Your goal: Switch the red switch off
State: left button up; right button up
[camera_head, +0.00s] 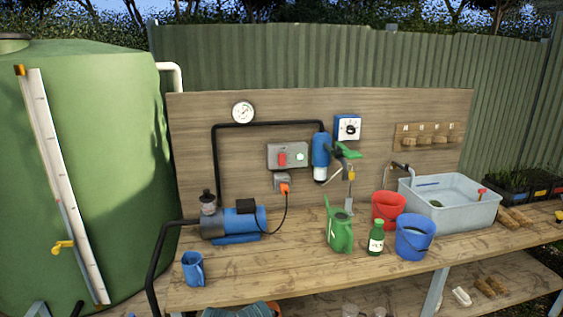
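The red switch (282,160) sits on a grey switch box (272,150) mounted on the wooden backboard, left of the blue filter housing. A pale, light green round indicator (300,156) is on the same box, right of the switch. The switch is too small in the view to tell its position. Neither of my grippers shows in the head view.
Below the box are a socket with an orange plug (285,187) and a blue pump (240,220). The bench front centre is clear.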

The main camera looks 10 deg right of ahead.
aim_at(282, 157)
jog(key=i+l, duration=0.15)
jog(key=l, duration=0.2)
jog(key=i+l, duration=0.1)
jog(key=l, duration=0.25)
jog(key=i+l, duration=0.55)
jog(key=i, duration=0.95)
